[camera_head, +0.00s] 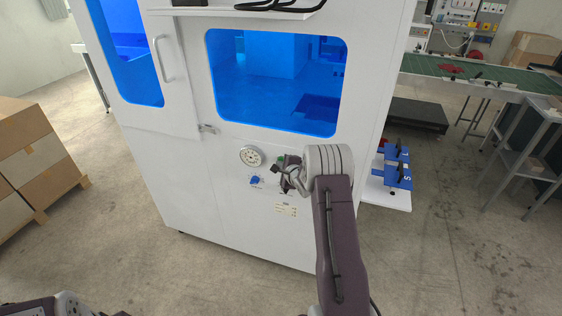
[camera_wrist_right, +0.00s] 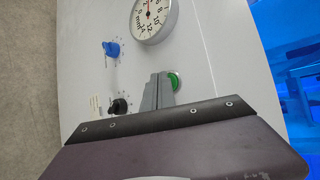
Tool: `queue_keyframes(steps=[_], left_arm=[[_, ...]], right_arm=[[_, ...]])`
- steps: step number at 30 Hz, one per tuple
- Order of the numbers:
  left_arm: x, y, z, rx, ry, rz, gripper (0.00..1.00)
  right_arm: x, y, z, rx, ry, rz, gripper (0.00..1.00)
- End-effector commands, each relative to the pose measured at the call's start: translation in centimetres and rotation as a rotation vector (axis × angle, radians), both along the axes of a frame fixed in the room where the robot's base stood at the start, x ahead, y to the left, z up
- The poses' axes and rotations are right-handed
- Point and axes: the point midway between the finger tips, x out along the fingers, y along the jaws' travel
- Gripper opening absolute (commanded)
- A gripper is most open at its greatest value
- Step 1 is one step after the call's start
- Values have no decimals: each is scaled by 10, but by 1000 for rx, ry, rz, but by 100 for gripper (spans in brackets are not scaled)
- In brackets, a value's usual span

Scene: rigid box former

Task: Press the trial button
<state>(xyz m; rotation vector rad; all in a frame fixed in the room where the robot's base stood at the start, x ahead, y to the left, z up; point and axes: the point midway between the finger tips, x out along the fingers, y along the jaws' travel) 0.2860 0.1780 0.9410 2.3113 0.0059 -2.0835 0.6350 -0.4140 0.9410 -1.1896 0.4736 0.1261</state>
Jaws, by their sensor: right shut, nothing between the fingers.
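A green round button (camera_wrist_right: 175,81) sits on the white front panel of the machine. It is the only push button I see; no readable label names it as the trial button. In the head view a bit of its green (camera_head: 281,160) shows beside my right gripper (camera_head: 284,177). My right gripper is shut and empty, and its grey fingertips (camera_wrist_right: 158,88) point at the panel. In the wrist view they lie right beside the button and overlap its edge. I cannot tell whether they touch it. My left gripper is not in view.
A dial gauge (camera_head: 251,156) and a blue knob (camera_head: 256,181) are on the panel left of my right gripper. A black knob (camera_wrist_right: 119,107) is near the fingers. The machine has blue windows (camera_head: 275,80) and a door handle (camera_head: 163,58). Cardboard boxes (camera_head: 30,160) stand at left.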

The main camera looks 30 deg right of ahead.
Motion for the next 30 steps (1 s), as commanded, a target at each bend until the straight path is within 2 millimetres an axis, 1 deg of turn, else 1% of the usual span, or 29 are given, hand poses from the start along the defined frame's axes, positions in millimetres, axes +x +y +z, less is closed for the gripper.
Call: queue_keyframes(steps=[16,25,30], left_arm=[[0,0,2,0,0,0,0],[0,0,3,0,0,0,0],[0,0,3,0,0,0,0]], right_arm=[[2,-3,1,-1,-1,-1,0],[-7,8,0,0,0,0,0],[-9,10,0,-1,-1,-1,0]])
